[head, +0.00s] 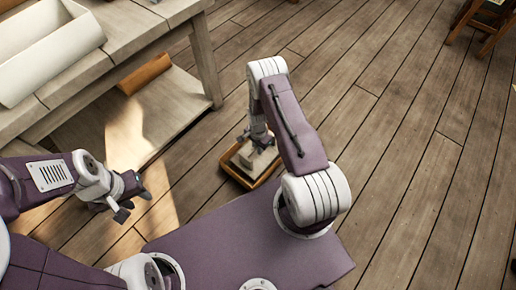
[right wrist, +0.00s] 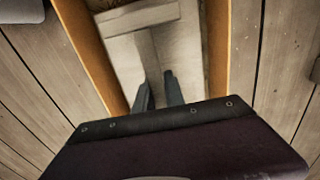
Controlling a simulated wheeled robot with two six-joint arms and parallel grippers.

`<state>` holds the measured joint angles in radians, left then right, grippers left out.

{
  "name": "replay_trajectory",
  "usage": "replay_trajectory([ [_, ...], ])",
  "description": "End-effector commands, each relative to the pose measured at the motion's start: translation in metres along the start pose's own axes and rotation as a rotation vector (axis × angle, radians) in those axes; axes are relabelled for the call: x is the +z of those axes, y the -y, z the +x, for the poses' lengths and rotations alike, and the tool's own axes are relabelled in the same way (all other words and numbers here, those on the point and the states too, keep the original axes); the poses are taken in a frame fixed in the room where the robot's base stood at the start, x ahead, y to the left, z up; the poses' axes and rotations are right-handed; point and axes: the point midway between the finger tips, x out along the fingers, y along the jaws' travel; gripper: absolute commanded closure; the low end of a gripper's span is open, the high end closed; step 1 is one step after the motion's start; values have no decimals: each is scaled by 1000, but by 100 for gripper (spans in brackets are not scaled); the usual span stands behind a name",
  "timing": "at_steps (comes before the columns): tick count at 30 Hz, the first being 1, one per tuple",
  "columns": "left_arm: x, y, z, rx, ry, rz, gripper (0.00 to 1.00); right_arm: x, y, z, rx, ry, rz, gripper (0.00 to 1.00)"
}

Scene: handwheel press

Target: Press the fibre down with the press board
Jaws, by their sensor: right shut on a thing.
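The press board (head: 258,164) is pale, with a bar-shaped handle, and sits within a wooden box (head: 234,175) on the floor. In the right wrist view the board (right wrist: 188,50) lies between the box's two orange-brown walls (right wrist: 243,55). My right gripper (right wrist: 158,92) is shut on the board's handle (right wrist: 147,52). It also shows over the box in the head view (head: 258,139). My left gripper (head: 132,203) is open and empty, well left of the box.
A wooden stool (head: 484,25) stands at the upper right. The plank floor right of the box is clear.

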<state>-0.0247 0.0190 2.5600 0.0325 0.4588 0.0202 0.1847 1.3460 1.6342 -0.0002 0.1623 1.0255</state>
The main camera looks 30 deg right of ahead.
Motion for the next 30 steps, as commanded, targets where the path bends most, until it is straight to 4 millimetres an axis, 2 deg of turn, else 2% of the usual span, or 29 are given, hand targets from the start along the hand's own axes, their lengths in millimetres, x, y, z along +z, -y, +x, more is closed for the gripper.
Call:
replay_trajectory([
  [1, -1, 0, -10, 0, 0, 0, 64, 0, 0, -10, -1, -1, 0, 100],
  [22, -7, -1, -70, 0, 0, 0, 64, 0, 0, -77, -1, -1, 0, 100],
  [25, -8, -1, -74, 0, 0, 0, 64, 0, 0, -83, -1, -1, 0, 100],
  [30, -8, -1, -72, 0, 0, 0, 64, 0, 0, -80, -1, -1, 0, 100],
])
